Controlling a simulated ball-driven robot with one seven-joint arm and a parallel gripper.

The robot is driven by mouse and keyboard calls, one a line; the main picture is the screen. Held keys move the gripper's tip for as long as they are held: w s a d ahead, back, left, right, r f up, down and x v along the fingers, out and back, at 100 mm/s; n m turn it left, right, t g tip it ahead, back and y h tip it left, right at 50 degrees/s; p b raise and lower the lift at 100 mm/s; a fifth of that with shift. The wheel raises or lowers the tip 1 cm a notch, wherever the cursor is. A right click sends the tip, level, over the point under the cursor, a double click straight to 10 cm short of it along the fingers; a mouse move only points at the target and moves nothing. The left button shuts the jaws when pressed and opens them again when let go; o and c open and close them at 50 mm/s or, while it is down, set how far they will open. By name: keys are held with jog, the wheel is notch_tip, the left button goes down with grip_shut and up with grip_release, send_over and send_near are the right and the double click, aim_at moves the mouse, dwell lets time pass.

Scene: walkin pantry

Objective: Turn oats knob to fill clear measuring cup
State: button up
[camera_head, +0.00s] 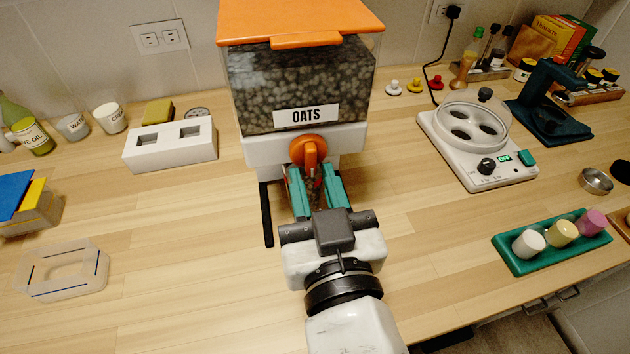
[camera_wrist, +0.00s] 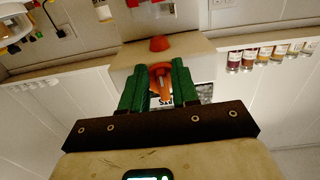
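The oats dispenser (camera_head: 300,85) stands at the back of the counter, with an orange lid, dark-looking contents and an OATS label. Its orange knob (camera_head: 310,152) is on the white front. My gripper (camera_head: 313,172) points at the dispenser, its teal fingers spread and their tips just below the knob in the head view. In the wrist view the knob (camera_wrist: 161,82) shows between the fingers; I cannot tell if they touch it. A clear thing with red marks (camera_head: 313,185) shows partly between the fingers; whether it is the measuring cup I cannot tell. My gripper hides most of it.
A clear container with dark lines (camera_head: 62,272) sits at the left. A white block with two openings (camera_head: 170,147) stands left of the dispenser. The counter between is mostly clear.

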jog(key=shift+o, duration=0.7)
jog(key=shift+r, duration=0.1)
jog(key=p+v, duration=0.1)
jog(key=v, duration=0.9)
jog(key=shift+s, duration=0.4)
